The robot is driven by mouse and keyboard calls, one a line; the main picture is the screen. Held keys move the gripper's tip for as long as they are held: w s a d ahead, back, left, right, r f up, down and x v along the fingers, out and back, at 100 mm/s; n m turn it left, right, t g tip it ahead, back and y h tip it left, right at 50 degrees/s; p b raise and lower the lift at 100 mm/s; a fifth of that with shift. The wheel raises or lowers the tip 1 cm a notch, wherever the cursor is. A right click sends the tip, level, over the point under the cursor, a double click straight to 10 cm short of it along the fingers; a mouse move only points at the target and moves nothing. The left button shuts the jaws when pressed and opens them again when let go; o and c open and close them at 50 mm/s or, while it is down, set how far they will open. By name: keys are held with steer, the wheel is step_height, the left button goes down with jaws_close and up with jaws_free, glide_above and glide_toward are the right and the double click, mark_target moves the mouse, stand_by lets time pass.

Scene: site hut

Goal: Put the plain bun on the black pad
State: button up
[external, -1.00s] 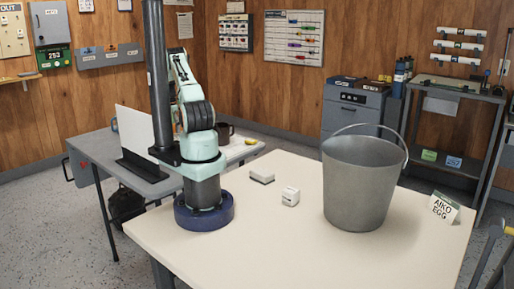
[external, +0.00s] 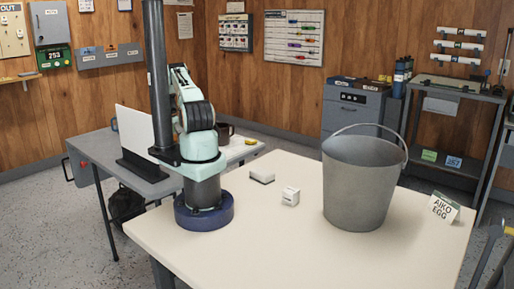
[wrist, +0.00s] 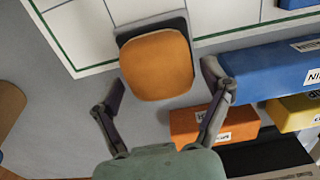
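In the wrist view an orange-brown rounded block (wrist: 157,65), which looks like the plain bun, lies over a black pad-like piece (wrist: 178,24) whose dark edge shows along its top and right. I cannot tell whether it rests on that piece or is above it. My gripper (wrist: 163,78) has its fingers spread, one on each side of the block's lower part. The left fingertip is close to the block's edge; a small gap shows at the right one. In the external view my gripper is hidden behind my arm, and neither bun nor pad can be made out.
The wrist view shows a white, green-lined board (wrist: 95,35) above, and blue (wrist: 270,70), orange (wrist: 215,122) and yellow (wrist: 295,112) labelled boxes at right. Externally, a metal bucket (external: 362,185), a small white box (external: 290,196) and a name card (external: 444,207) stand on the cream table (external: 270,245).

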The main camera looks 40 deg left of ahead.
steer(key=shift+r, duration=0.1)
step_height(320, 180, up, 12)
steer(key=w+d+r+m, duration=0.2)
steer(key=d+r+m, duration=0.25)
steer(key=d, duration=0.45)
steer(key=w+d+r+m, duration=0.2)
steer(key=d+r+m, duration=0.3)
steer(key=d, duration=0.4)
steer(key=w+d+r+m, duration=0.3)
steer(key=d+r+m, duration=0.1)
steer(key=d+m, duration=0.35)
steer(key=s+d+m, duration=0.7)
steer(key=d, duration=0.5)
steer(key=s+d+f+m, duration=0.3)
steer(key=s+d+m, duration=0.5)
steer(key=s+m, duration=0.2)
steer(key=shift+s+f+m+y, duration=0.25)
steer(key=shift+s+m+y, duration=0.15)
steer(key=shift+s, duration=0.5)
